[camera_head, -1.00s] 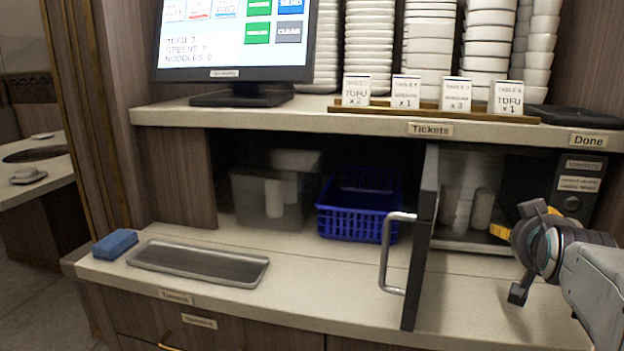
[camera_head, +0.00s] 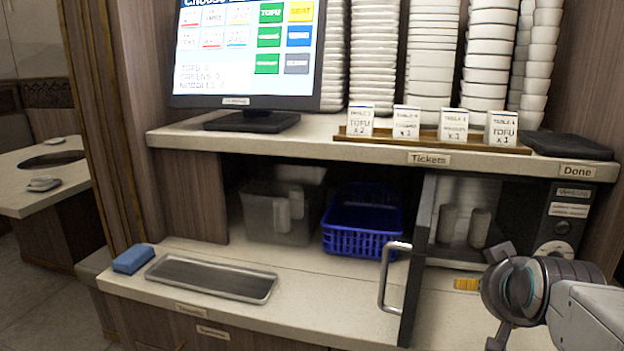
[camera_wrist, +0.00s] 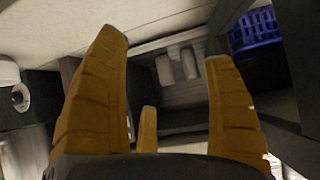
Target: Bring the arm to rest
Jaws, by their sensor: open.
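My gripper (camera_wrist: 168,62) shows in the wrist view with its yellow fingers spread apart and nothing between them. In the head view my arm is at the lower right, in front of the open cabinet, and a yellow finger part (camera_head: 467,284) shows just left of the wrist. The cabinet (camera_head: 560,222) has its dark door (camera_head: 416,262) swung open toward me, with a metal handle (camera_head: 384,283). Pale cups (camera_head: 479,228) stand inside it; they also show beyond the fingers in the wrist view (camera_wrist: 188,64). My arm hides part of the cabinet's lower right.
A blue basket (camera_head: 360,243) and a clear bin (camera_head: 262,222) sit under the shelf (camera_head: 330,132). A metal tray (camera_head: 212,278) and blue sponge (camera_head: 133,259) lie on the counter (camera_head: 325,300). The open door stands close left of my arm. Ticket cards (camera_head: 405,122), stacked bowls (camera_head: 431,60) and a screen (camera_head: 250,50) are above.

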